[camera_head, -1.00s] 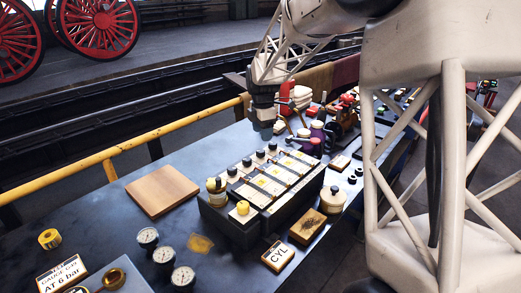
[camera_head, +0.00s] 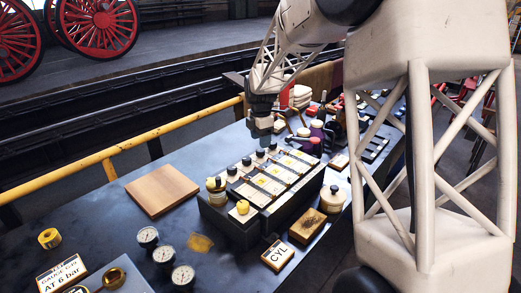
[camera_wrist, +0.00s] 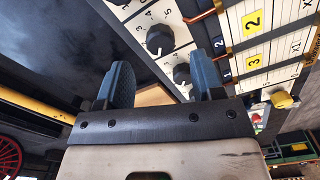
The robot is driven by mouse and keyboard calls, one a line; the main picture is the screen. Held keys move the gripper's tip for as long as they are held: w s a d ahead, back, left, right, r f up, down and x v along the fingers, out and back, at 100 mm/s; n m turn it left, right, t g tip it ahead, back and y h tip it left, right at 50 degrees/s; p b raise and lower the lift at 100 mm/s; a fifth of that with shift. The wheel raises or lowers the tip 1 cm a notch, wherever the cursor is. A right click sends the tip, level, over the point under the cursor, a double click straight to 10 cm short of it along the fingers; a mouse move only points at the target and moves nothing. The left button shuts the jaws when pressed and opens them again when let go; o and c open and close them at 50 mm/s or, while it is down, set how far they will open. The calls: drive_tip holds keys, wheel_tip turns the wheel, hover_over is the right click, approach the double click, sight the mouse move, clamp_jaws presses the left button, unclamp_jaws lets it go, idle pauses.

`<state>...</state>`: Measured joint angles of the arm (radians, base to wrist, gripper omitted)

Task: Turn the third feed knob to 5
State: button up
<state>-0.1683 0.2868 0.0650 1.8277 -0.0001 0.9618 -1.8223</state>
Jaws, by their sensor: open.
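The feed box (camera_head: 245,225) stands on the bench with a row of black knobs along its back left side. One of these knobs (camera_head: 247,161) shows near the middle of the row; I cannot tell for certain which is the third. My gripper (camera_head: 264,139) is above the far end of the row, pointing down, open and empty. In the wrist view, two black knobs with number scales, an upper one (camera_wrist: 160,38) and a lower one (camera_wrist: 182,74), show between and beyond the open fingers of my gripper (camera_wrist: 161,62).
A wooden board (camera_head: 162,190) lies left of the box, with gauges (camera_head: 163,254) in front. Bottles and tools (camera_head: 316,130) crowd behind. A yellow rail (camera_head: 100,157) runs along the back.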

sight(260, 150)
drive_tip(key=shift+f, duration=2.4)
drive_tip(key=shift+c, duration=0.2)
drive_tip(key=c, duration=0.9)
